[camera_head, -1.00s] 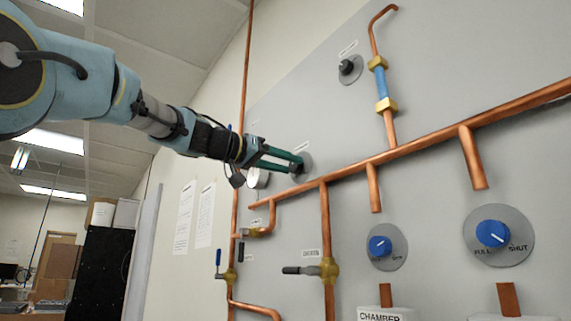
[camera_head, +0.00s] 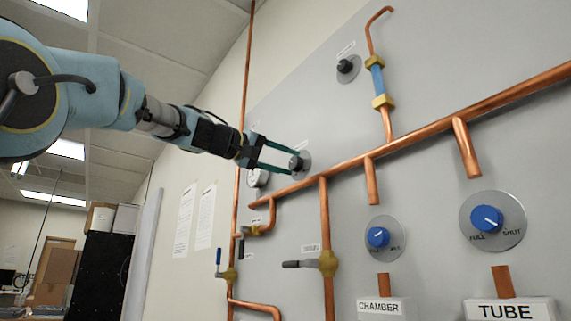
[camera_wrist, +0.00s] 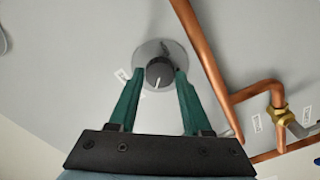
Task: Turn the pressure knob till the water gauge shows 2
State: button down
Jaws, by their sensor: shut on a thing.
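The pressure knob (camera_head: 297,163) is a dark round knob on a grey disc on the panel. In the wrist view the knob (camera_wrist: 159,70) has a white mark pointing down and slightly left. My gripper (camera_head: 290,161) has its green fingers on either side of the knob; the gripper (camera_wrist: 160,74) is shut on it. The water gauge (camera_head: 257,179) is a round white dial just left of and below the fingers. It is seen at a steep angle and partly covered, so its reading cannot be told.
A copper pipe (camera_head: 420,137) runs diagonally below the knob, with a vertical pipe (camera_head: 325,225) under it. A lever valve (camera_head: 327,263) and blue knobs (camera_head: 378,237) (camera_head: 487,219) sit lower. Another dark knob (camera_head: 346,66) is higher up. The panel above my gripper is bare.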

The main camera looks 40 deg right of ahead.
jog(key=n, duration=0.5)
dwell(0.5)
jog(key=shift+c, duration=1.7)
grip_release()
jog(key=a+b, duration=0.4)
jog(key=a, duration=0.7)
jog(key=shift+w+b, duration=0.3)
jog(key=shift+w, duration=0.05)
jog(key=shift+d, duration=0.1)
